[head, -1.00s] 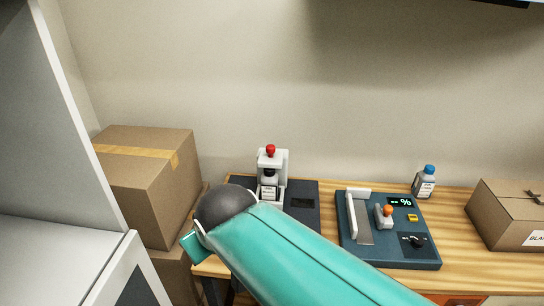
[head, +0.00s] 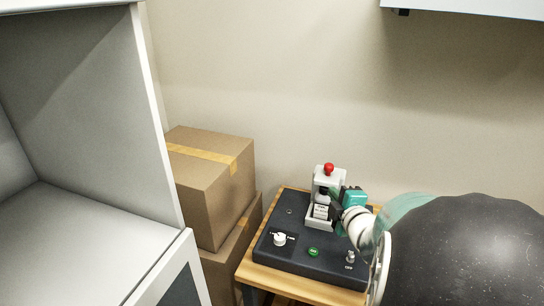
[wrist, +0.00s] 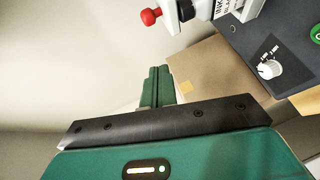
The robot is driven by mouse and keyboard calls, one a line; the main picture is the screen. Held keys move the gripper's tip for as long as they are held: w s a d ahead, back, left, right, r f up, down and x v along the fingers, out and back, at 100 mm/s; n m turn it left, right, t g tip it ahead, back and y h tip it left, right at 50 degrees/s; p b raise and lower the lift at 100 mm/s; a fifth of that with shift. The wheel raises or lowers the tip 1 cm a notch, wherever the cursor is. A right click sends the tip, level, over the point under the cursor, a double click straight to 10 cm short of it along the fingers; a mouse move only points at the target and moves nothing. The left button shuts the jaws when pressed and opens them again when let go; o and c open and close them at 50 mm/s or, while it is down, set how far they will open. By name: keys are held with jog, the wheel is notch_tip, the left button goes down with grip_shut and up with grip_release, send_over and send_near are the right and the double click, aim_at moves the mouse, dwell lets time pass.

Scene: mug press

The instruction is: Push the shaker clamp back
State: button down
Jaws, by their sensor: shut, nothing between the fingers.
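The shaker is a dark flat base (head: 320,258) on the wooden table. On it stands a pale upright clamp frame (head: 319,180) with a red knob (head: 328,168) on top. A small labelled bottle (head: 320,211) sits in the frame. In the wrist view the red knob (wrist: 150,16) and pale frame (wrist: 228,10) show at the top edge. My gripper (wrist: 157,72) is shut and empty, its fingers pointing past the clamp with a gap in that picture. In the head view my gripper (head: 345,202) is right beside the clamp's right side; contact cannot be told.
The shaker base carries a white dial (head: 280,239), a green button (head: 313,251) and a small switch (head: 350,257). Stacked cardboard boxes (head: 210,190) stand left of the table. A grey cabinet (head: 90,215) fills the left. My arm hides the table's right side.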

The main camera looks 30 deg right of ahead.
aim_at(332, 173)
jog(key=shift+s+d+f+n+t+y, duration=0.25)
jog(key=shift+s+d+n+t+y, duration=0.15)
jog(key=shift+s+n, duration=0.2)
jog(key=shift+s+d+f+n+t+y, duration=0.2)
jog(key=shift+s+d+f+n+t, duration=0.05)
jog(key=shift+s+n+t, duration=0.3)
jog(key=shift+w, duration=0.15)
jog(key=x, duration=0.4)
jog(key=d+x, duration=0.1)
jog(key=x, duration=0.3)
jog(key=d+x, duration=0.1)
jog(key=x, duration=0.3)
jog(key=shift+s+d+f, duration=0.1)
jog(key=shift+s+d, duration=0.05)
jog(key=shift+s, duration=0.05)
jog(key=shift+w+d, duration=0.25)
jog(key=shift+d, duration=0.1)
jog(key=w+d, duration=0.4)
jog(key=shift+d, duration=0.25)
